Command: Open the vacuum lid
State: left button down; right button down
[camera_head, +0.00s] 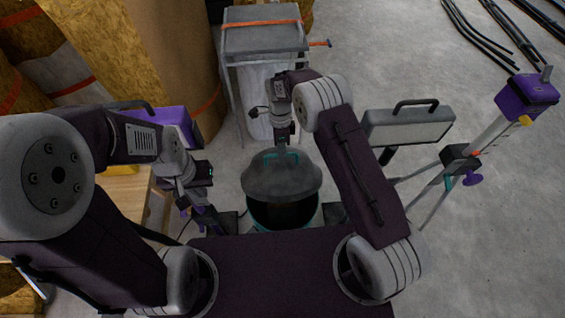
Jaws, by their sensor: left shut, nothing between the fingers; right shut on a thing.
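The vacuum's grey domed lid (281,180) is in the middle of the head view, with a teal handle on top. The vacuum's body (317,214) is below it, a round tub with a teal rim. The lid is raised off the near part of the rim, and the dark inside shows below it. Whether its far edge touches the tub is hidden. My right gripper (284,146) is shut on the lid's handle from above. My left gripper (211,224) is shut and empty, pointing down, left of the tub and apart from it.
A grey work stand (262,38) with an orange strap is behind the vacuum. A work lamp (408,127) and a purple-topped tripod tool (527,95) stand at right. A wooden box (128,193) is at left.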

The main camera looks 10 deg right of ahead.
jog(key=shift+w, duration=0.85)
jog(key=c, duration=1.6)
grip_release()
jog(key=shift+c, duration=0.2)
jog(key=shift+o, duration=1.2)
jog(key=shift+w+f, duration=0.15)
jog(key=shift+w, duration=0.1)
pick_arm(q)
jog(key=shift+w, duration=0.25)
pick_arm(e)
jog(key=shift+s, duration=0.1)
jog(key=shift+r, duration=0.2)
jog(key=shift+r, duration=0.1)
pick_arm(q)
jog(key=shift+r+p, duration=0.65)
jog(key=shift+p, duration=0.1)
pick_arm(e)
notch_tip(320, 180, up, 9)
jog(key=w, duration=0.1)
jog(key=shift+w+f, duration=0.2)
jog(key=shift+w, duration=0.15)
